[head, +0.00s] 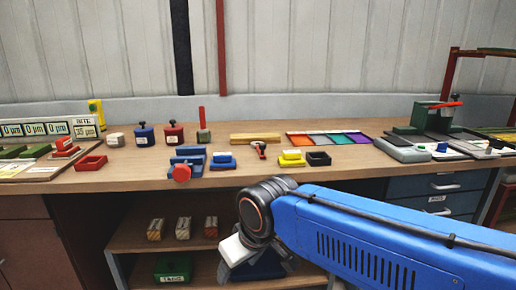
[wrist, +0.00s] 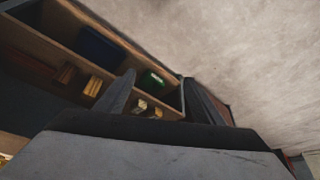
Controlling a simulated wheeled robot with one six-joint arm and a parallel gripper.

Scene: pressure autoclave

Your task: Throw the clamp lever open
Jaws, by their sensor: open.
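I cannot tell for sure which part is the clamp lever. An upright red lever (head: 202,117) stands on a small grey-green block near the back of the bench. A green device (head: 432,116) at the back right carries a roughly level red handle (head: 446,104). My gripper (head: 252,268) is below the benchtop, in front of the lower shelves, far from both. In the wrist view my gripper (wrist: 162,97) shows two spread dark fingers with nothing held between them. Neither red lever shows in the wrist view.
The wooden bench (head: 120,178) holds a blue vise (head: 187,155) with a red knob (head: 182,173), colored trays and small blocks. Below are wooden blocks (head: 183,228) and a green box (head: 172,268) on shelves. Blue drawers (head: 437,184) are at right. My blue arm spans the lower right.

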